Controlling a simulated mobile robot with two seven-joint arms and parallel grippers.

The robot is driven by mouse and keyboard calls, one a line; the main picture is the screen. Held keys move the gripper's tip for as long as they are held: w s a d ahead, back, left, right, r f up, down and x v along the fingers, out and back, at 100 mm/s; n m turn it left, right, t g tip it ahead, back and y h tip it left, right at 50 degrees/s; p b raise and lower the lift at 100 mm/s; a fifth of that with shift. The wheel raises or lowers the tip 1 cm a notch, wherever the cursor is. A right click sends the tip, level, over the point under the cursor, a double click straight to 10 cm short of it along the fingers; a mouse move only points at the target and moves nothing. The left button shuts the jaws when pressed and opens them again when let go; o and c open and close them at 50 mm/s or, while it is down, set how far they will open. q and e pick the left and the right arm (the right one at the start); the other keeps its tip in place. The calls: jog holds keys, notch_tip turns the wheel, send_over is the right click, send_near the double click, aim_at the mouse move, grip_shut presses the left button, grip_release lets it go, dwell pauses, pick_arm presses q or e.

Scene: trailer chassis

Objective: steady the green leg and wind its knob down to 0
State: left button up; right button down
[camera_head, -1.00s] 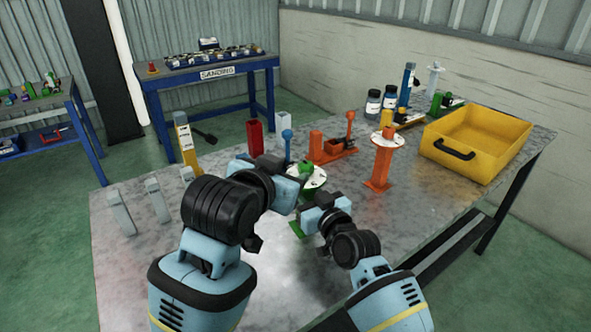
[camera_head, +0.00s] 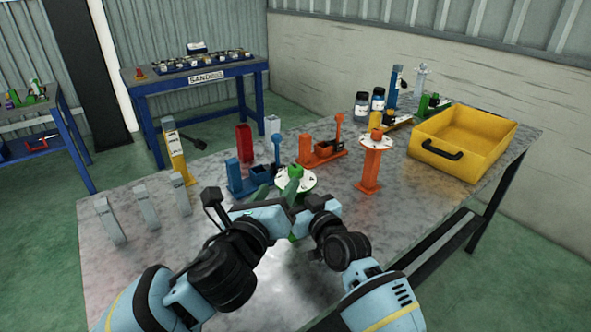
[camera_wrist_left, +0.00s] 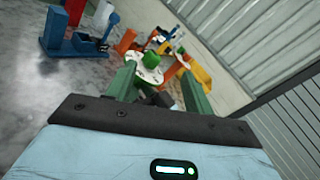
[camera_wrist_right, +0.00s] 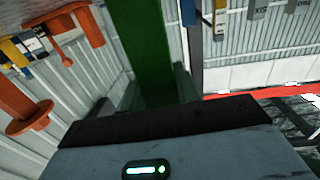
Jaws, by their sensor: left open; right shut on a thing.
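The green leg has a round white dial (camera_head: 309,182) with a green knob (camera_head: 296,171) on top. In the right wrist view its green post (camera_wrist_right: 143,45) stands between the fingers of my right gripper (camera_wrist_right: 153,90), which is shut on it. My left gripper (camera_wrist_left: 157,68) is open and empty. In the left wrist view the knob (camera_wrist_left: 152,58) shows just beyond and between its fingertips, and the dial (camera_wrist_left: 148,76) is partly behind them. The dial reading is too small to tell. My arms hide most of the post in the head view.
An orange leg with a dial (camera_head: 370,172) stands to the right. A blue fixture (camera_head: 246,182) and an orange fixture (camera_head: 318,156) stand behind. A yellow tray (camera_head: 463,142) is at the right. Several grey posts (camera_head: 146,206) stand at the left. The table's front left is clear.

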aim_at(294, 175)
pick_arm(q)
jog(key=m, duration=0.2)
jog(key=f+m, duration=0.1)
jog(key=m, duration=0.1)
jog(key=f+m, duration=0.1)
jog(key=m, duration=0.1)
jog(key=shift+s+a+f+h, duration=0.2)
jog(key=shift+s+a+h, duration=0.1)
jog(key=shift+h, duration=0.1)
jog(key=shift+w, duration=0.1)
jog(key=x, duration=1.1)
jog(key=shift+w+d+f, duration=0.1)
jog(key=shift+w+d, duration=0.15)
jog(key=shift+w, duration=0.1)
jog(key=c, duration=1)
jog(key=shift+o, duration=0.2)
jog(key=shift+n+y, duration=0.8)
jog(key=shift+y, duration=0.2)
jog(key=shift+t, duration=0.3)
